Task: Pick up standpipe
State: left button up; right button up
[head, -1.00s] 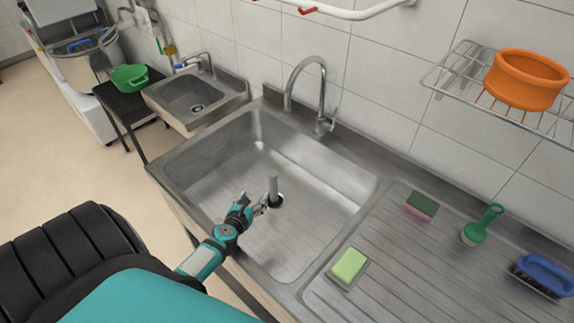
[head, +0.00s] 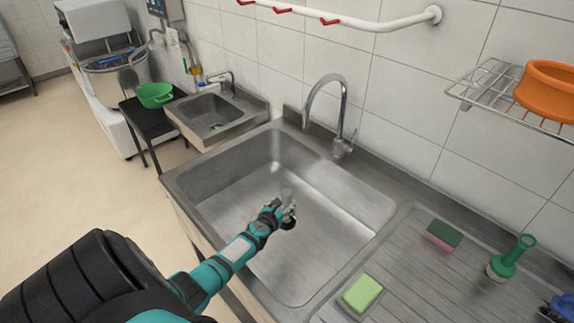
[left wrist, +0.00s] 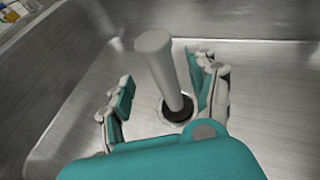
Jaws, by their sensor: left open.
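The standpipe (left wrist: 159,68) is a grey upright tube standing in the dark drain of the large steel sink (head: 232,172). In the left wrist view its top leans toward the upper left of the picture, and its foot sits in the black drain ring (left wrist: 176,110). My left gripper (left wrist: 160,88) is open, with one finger on each side of the standpipe and gaps showing on both sides. In the head view the left gripper (head: 287,208) is down inside the sink and partly hides the standpipe (head: 287,194). My right gripper is not in view.
A tall curved tap (head: 343,110) stands behind the sink. On the ribbed drainboard (head: 420,285) at right lie a green sponge block (head: 362,293), a green and pink sponge (head: 443,235) and a green-handled brush (head: 511,259). The sink floor around the standpipe is clear.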

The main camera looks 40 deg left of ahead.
aim_at(285, 202)
pick_arm(q)
jog(key=b+x, duration=0.3)
jog(key=x, duration=0.1)
jog(key=shift+w+f+b, duration=0.15)
jog(key=shift+f+b, duration=0.25)
jog(key=shift+f, duration=0.05)
jog(key=shift+w+a, duration=0.1)
jog(key=shift+w, duration=0.3)
jog(key=shift+s+r, duration=0.1)
jog(key=shift+c, duration=1)
jog(key=c, duration=0.9)
grip_shut()
